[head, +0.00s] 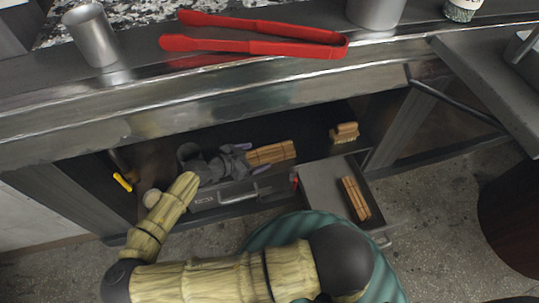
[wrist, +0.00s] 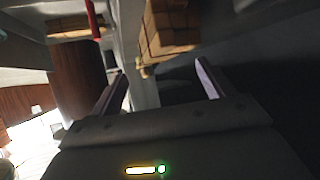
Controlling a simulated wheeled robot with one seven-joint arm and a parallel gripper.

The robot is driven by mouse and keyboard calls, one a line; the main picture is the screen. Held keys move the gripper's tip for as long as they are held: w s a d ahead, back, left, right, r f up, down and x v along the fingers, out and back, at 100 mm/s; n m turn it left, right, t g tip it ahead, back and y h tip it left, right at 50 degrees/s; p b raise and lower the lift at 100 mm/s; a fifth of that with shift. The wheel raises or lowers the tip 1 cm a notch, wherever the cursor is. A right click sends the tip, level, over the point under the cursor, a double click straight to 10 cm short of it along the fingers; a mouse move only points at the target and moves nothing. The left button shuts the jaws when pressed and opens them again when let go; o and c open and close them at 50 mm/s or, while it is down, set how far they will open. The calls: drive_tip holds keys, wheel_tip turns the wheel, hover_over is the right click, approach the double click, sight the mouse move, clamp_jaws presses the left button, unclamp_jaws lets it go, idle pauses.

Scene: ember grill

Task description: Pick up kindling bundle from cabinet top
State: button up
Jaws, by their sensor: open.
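A kindling bundle (head: 272,153) of light brown sticks lies on top of the low grey drawer cabinet (head: 222,194) under the counter. My gripper (head: 244,158) is open and empty, at the left end of this bundle in the head view. In the wrist view the bundle (wrist: 172,27) shows ahead, beyond the gap between the two fingers of my gripper (wrist: 161,71). Whether the fingers touch it I cannot tell. A second kindling bundle (head: 356,198) lies in the open drawer (head: 323,187); it also shows at the upper left of the wrist view (wrist: 75,27).
The counter's front edge (head: 200,92) runs above my arm. Red tongs (head: 255,45) and a metal cup (head: 93,36) stand or lie on the counter. A yellow-handled tool (head: 122,182) is at the left.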

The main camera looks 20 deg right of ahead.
sight(267, 152)
drive_tip(key=b+x, duration=0.2)
drive_tip(key=x, duration=0.2)
drive_tip(key=shift+w+f+b, duration=0.15)
drive_tip(key=shift+f+b, duration=0.05)
drive_tip(key=shift+b, duration=0.15)
drive_tip(key=shift+w+d+f, duration=0.15)
drive_tip(key=shift+w+d, duration=0.05)
drive_tip(key=shift+d, duration=0.2)
drive_tip(key=shift+c, duration=0.2)
drive_tip(key=c, duration=1.3)
